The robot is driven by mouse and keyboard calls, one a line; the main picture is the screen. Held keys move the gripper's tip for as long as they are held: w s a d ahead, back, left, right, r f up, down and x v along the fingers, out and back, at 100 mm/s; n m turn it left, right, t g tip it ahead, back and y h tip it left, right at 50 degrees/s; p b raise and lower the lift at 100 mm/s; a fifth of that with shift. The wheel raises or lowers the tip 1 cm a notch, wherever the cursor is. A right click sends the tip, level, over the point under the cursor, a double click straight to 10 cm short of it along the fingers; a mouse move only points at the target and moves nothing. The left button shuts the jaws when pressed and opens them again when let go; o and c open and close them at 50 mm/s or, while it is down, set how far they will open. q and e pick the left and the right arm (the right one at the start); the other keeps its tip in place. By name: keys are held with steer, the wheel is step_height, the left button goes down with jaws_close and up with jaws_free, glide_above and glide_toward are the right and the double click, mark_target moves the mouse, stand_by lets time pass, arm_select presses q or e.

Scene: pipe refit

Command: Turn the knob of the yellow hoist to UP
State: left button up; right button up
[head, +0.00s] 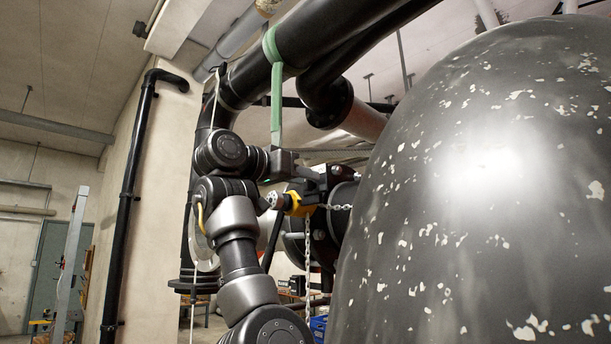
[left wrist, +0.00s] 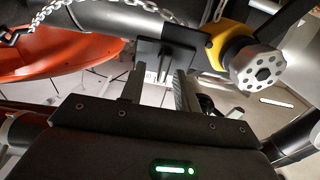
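The yellow hoist (head: 297,204) hangs near the middle of the head view, with chains at its right and below it. In the left wrist view its yellow body (left wrist: 230,42) is at the upper right. The round grey knob with dark holes (left wrist: 258,69) faces the camera there. My left gripper (head: 304,173) is just above the hoist in the head view. In the left wrist view its two fingers (left wrist: 159,82) stand apart with a gap between them, to the left of the knob and not on it. A dark bracket (left wrist: 166,54) lies beyond the fingertips. My right gripper is in neither view.
A large dark speckled tank (head: 480,190) fills the right of the head view. A green strap (head: 276,95) hangs from a thick black pipe (head: 318,35) above the gripper. A chain (left wrist: 150,10) and an orange-red rounded part (left wrist: 65,70) lie left of the fingers.

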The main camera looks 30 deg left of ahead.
arm_select(q)
steer(key=shift+s+a, duration=0.1)
steer(key=shift+a, duration=0.05)
jaws_close()
steer(key=shift+f, duration=0.1)
steer(key=shift+a+n+b, duration=0.2)
steer(key=shift+n+b, duration=0.8)
steer(key=shift+n, duration=0.7)
steer(key=shift+a+n+b, duration=0.15)
steer(key=shift+n+b, duration=0.8)
steer(key=shift+n, duration=0.75)
jaws_free()
